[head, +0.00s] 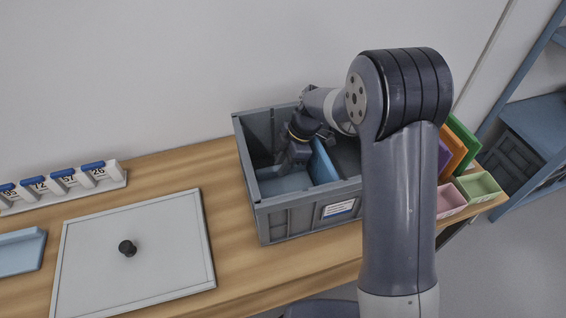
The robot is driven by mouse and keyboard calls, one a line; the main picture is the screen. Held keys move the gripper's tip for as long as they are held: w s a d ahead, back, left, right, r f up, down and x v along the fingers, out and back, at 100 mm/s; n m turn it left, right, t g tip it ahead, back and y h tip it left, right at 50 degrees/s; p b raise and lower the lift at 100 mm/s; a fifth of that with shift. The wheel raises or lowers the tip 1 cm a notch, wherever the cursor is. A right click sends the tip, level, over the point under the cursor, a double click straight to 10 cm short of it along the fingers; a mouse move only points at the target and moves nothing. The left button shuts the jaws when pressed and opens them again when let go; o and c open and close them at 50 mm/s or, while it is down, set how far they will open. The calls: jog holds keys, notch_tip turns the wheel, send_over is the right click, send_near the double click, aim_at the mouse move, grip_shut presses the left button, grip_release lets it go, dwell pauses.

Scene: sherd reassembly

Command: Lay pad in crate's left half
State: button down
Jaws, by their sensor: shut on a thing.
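The grey crate (285,222) stands on the wooden table, with a white label on its front wall. A blue upright panel (323,166) divides it into left and right halves. My gripper (283,166) reaches down inside the left half, left of the panel. It is shut on the pad (284,184), a flat blue-grey piece low in that half. The pad looks roughly level; I cannot tell whether it touches the crate floor. The gripper hides its back part, and the front wall hides what is lowest. My arm covers much of the right half.
Coloured bins (478,186) stand at right, near a blue shelf (545,115).

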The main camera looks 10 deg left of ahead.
jog(key=shift+f, duration=0.15)
jog(key=c, duration=1.2)
grip_release()
jog(key=shift+c, duration=0.2)
notch_tip(320, 180, up, 12)
jog(key=p, duration=0.6)
jog(key=shift+f+b, duration=2.05)
jog(key=shift+f, duration=1.85)
jog(key=shift+r, duration=0.1)
